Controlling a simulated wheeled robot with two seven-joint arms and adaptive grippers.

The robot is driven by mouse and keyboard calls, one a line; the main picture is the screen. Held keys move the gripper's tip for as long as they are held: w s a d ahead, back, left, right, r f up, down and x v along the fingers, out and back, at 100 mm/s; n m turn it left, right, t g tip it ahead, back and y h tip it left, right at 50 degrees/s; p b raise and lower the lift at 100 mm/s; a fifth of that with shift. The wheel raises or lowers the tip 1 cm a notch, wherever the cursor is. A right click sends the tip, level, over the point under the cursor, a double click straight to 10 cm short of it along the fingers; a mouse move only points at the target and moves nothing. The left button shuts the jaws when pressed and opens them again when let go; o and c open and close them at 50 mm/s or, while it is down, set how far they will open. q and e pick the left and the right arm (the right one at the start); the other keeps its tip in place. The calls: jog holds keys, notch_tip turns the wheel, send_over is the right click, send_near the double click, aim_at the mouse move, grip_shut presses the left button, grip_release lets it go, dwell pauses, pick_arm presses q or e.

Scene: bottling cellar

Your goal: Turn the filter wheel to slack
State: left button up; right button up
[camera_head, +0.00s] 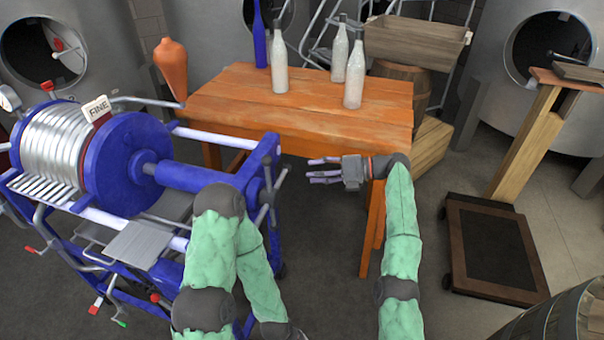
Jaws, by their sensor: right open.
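The blue filter press (118,165) stands at the left with a stack of pale plates and a "FINE" tag (97,108). Its wheel is the grey spoked handle (269,196) at the right end of the press, seen nearly edge-on. My right gripper (312,171) is open and empty, fingers pointing left toward the wheel. It is just right of and slightly above the wheel in the picture, with a gap between them. My left arm (232,245) hangs in front of the press and hides part of its frame. My left gripper is not visible.
An orange wooden table (290,105) behind holds several bottles (355,75) and an orange-brown vase-like vessel (172,70) shows at its left. A platform scale (492,245) stands at the right, a barrel (560,320) at lower right.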

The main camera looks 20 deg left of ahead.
jog(key=shift+w+d+r, duration=0.1)
jog(key=shift+w+d, duration=0.05)
jog(key=shift+d, duration=0.4)
